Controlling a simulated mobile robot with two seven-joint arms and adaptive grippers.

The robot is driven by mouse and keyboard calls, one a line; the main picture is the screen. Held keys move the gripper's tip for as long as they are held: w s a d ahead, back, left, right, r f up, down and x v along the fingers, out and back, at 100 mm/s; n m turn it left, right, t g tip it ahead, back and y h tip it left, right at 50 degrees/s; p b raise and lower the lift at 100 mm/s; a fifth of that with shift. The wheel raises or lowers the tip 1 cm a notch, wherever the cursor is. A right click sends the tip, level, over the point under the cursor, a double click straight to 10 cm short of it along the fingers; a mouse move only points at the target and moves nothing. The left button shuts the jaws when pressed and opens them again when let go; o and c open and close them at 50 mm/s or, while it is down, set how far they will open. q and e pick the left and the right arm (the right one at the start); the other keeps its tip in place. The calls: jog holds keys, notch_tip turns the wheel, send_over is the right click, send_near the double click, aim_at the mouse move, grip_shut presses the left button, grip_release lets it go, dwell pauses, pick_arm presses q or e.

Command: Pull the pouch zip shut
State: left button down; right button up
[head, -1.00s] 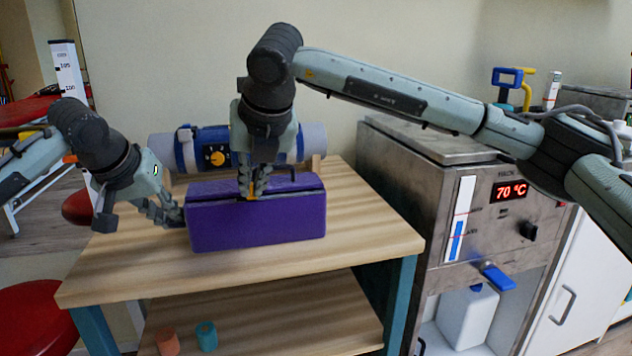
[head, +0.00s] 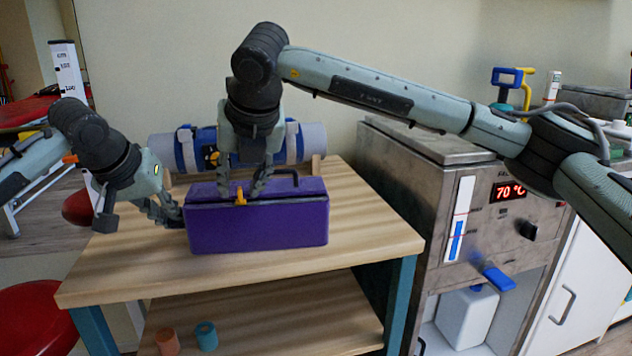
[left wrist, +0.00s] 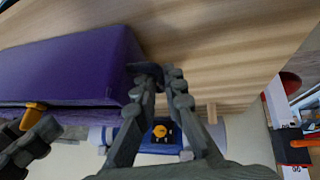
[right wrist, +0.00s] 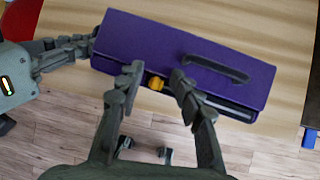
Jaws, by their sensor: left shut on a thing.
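The purple box-shaped pouch (head: 262,224) lies on the wooden table top. Its yellow zip pull (head: 240,197) is on the upper front edge, left of the middle in the head view. A dark gap (right wrist: 232,110) runs right of the pull in the right wrist view; left of it the edge looks closed. My right gripper (head: 242,188) is open around the pull, with a finger on each side (right wrist: 155,86), apart from it. My left gripper (head: 176,219) is shut on a dark tab (left wrist: 146,72) at the pouch's left end.
A grey-and-blue roll (head: 304,144) with straps lies behind the pouch. A metal heater unit (head: 400,180) reading 70 °C stands right of the table (head: 366,235). Two small cylinders (head: 206,336) are on the lower shelf. The table top right of the pouch is clear.

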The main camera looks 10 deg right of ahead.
pick_arm(q)
jog(key=shift+a+f, duration=0.1)
jog(key=shift+a, duration=0.05)
pick_arm(e)
notch_tip(320, 180, up, 8)
dwell(0.6)
pick_arm(q)
jog(key=c, duration=1.6)
grip_release()
jog(key=shift+c, duration=0.2)
